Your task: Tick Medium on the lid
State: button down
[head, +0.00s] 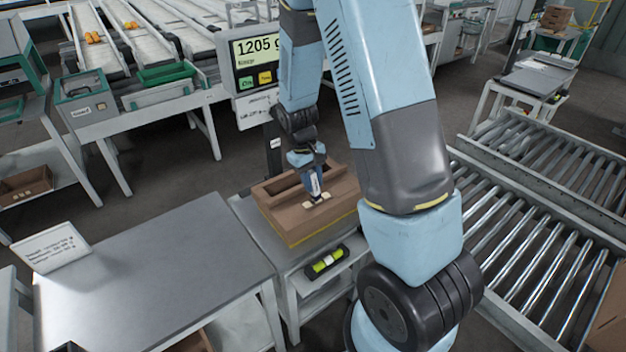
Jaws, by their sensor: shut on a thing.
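Any Medium box or other print on the lid is too small to read or is hidden by the gripper.
The scale display (257,50) behind the carton reads 1205 g. A grey table (150,265) with a white sign (55,247) is left. A roller conveyor (530,230) is right.

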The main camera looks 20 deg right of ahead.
jog(key=shift+r, duration=0.1)
jog(key=shift+r, duration=2.9)
